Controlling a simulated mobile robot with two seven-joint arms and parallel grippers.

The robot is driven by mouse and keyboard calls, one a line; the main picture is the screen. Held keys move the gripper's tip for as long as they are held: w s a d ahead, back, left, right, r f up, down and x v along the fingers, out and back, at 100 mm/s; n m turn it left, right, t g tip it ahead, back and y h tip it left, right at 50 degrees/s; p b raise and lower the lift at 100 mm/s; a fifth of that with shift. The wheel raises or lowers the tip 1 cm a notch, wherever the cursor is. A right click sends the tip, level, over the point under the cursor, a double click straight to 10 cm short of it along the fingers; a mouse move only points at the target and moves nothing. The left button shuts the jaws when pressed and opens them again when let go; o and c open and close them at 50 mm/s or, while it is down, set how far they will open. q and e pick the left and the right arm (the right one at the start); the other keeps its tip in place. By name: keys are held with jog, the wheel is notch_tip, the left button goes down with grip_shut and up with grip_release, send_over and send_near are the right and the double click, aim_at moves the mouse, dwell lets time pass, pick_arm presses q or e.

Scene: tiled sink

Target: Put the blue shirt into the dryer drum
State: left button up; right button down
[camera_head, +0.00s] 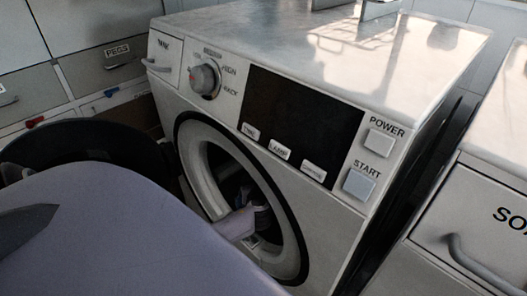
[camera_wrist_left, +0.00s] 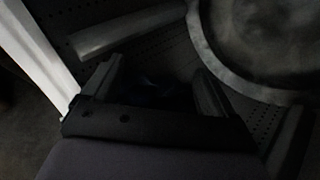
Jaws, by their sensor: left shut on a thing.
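The white dryer (camera_head: 330,150) stands in the middle of the head view, with its round front opening uncovered. My left forearm reaches through this opening into the dark drum. My left gripper (camera_wrist_left: 157,85) shows in the left wrist view, inside the drum and near its perforated wall (camera_wrist_left: 178,48). Its fingers are shut on a very dark, bluish bundle, the blue shirt (camera_wrist_left: 155,90). The shirt's outline is lost in shadow, and I cannot tell whether it touches the drum wall. My right gripper is in neither view.
A dark round-rimmed basket (camera_head: 90,137) is at the left, partly hidden by my arm. A bar-like rib (camera_wrist_left: 125,32) crosses the drum. A pale ring (camera_wrist_left: 225,65) is at its upper right. A handled unit (camera_head: 475,220) stands close on the right.

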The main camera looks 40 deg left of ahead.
pick_arm(q)
jog(key=shift+w, duration=0.3)
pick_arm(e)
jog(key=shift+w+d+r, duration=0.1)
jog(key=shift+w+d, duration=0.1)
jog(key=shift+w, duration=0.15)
